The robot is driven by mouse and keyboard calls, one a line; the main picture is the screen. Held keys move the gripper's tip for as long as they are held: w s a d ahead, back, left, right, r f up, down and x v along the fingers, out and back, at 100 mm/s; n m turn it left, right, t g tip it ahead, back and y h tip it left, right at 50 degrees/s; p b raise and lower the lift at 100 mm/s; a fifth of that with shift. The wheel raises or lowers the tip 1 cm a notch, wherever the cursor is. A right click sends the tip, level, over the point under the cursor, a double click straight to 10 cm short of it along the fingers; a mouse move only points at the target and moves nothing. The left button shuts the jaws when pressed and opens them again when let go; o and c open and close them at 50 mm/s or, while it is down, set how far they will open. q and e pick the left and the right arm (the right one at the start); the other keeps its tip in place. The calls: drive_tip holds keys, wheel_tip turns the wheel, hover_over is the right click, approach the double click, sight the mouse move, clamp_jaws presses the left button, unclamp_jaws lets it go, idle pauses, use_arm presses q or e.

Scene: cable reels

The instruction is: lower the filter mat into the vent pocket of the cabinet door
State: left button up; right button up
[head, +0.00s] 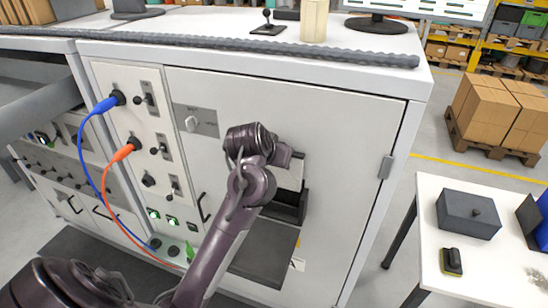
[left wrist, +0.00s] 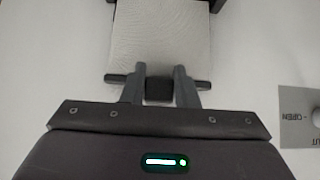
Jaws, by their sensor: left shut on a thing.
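The filter mat (head: 290,173) is a pale, flat panel at the cabinet door (head: 345,125). In the left wrist view the mat (left wrist: 160,35) extends away from my fingertips. My left gripper (left wrist: 160,85) is shut on the mat's dark grip at its near edge. In the head view my wrist and arm cover much of this gripper and part of the mat. The vent pocket (head: 291,208) is a dark, open-topped frame on the door, just below the mat. Dark pieces show beside the mat's far end in the wrist view; I cannot tell how far it is inside. My right gripper is not in view.
Blue (head: 82,140) and orange (head: 104,190) cables hang from sockets left of the door. A grey cable (head: 250,46) lies along the cabinet top. A white table (head: 430,205) with a dark box (head: 468,213) stands at the right.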

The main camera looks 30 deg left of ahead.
use_arm(q)
drive_tip(key=shift+w+f, duration=0.1)
drive_tip(key=shift+f, duration=0.2)
idle(0.4)
drive_tip(key=shift+f, duration=0.15)
idle(0.4)
drive_tip(key=shift+f+b, duration=1.5)
drive_tip(key=shift+f, duration=0.75)
drive_tip(key=shift+f+b, duration=1.3)
drive_tip(key=shift+f, duration=0.65)
drive_tip(key=o, duration=1.6)
drive_tip(key=shift+o, duration=0.2)
